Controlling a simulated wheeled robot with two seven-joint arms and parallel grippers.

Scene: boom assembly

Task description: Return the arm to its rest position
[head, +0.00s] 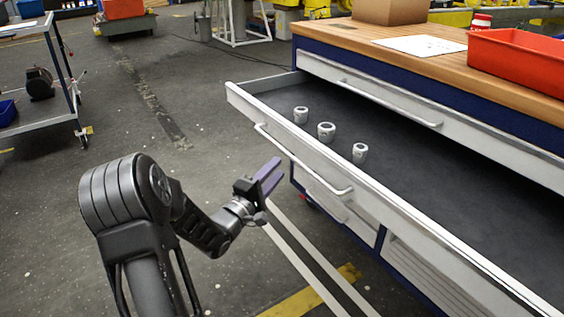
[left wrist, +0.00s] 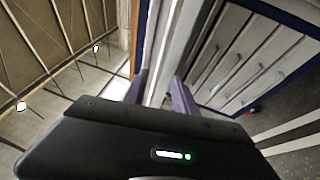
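My left arm comes in at the lower left of the head view. Its gripper (head: 268,177) has two purple fingers, which stand apart with nothing between them. It is in the air in front of the open drawer (head: 420,150), close to its bar handle (head: 305,160) but apparently apart from it. In the left wrist view the same open fingers (left wrist: 160,90) show above the black gripper body. My right gripper is in neither view.
Several small grey cylindrical parts, one of them here (head: 326,131), stand in the drawer. The workbench top (head: 400,50) carries a red bin (head: 515,65), a paper (head: 420,45) and a cardboard box (head: 390,10). A cart (head: 40,95) stands at the left. The floor between is clear.

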